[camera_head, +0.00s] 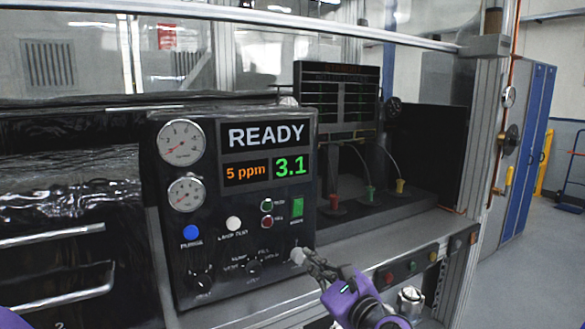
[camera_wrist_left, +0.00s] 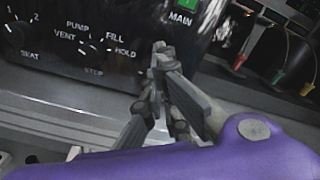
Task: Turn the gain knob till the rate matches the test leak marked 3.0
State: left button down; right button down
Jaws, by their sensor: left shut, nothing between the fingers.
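A dark test panel (camera_head: 232,205) stands on the bench. Its display (camera_head: 266,150) reads READY, with "5 ppm" in orange and "3.1" in green. My left gripper (camera_head: 306,260) is shut at the panel's lower right corner; it also shows in the left wrist view (camera_wrist_left: 160,62). A pale round part (camera_head: 298,255) sits at its fingertips; I cannot tell whether it is the gain knob. No gain label is readable. Red (camera_head: 335,200), green (camera_head: 368,194) and yellow (camera_head: 400,186) fittings stand to the right, their markings too small to read. My right gripper is out of view.
Left of the gripper are a selector knob (camera_wrist_left: 94,48) marked PUMP, VENT, FILL, HOLD and STOP, and a SEAT knob (camera_wrist_left: 17,34). The green MAIN switch (camera_head: 297,207) is above. Two gauges (camera_head: 181,142) are at upper left. A bench edge with coloured buttons (camera_head: 412,266) runs right.

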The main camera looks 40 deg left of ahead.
aim_at(294, 251)
pick_arm(q)
jog(key=x, duration=0.4)
jog(key=shift+a, duration=0.2)
jog(key=shift+w+a, duration=0.25)
jog(key=shift+a, duration=0.25)
jog(key=shift+r, duration=0.1)
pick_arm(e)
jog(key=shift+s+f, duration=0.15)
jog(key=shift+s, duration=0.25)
pick_arm(q)
jog(key=shift+a, duration=0.1)
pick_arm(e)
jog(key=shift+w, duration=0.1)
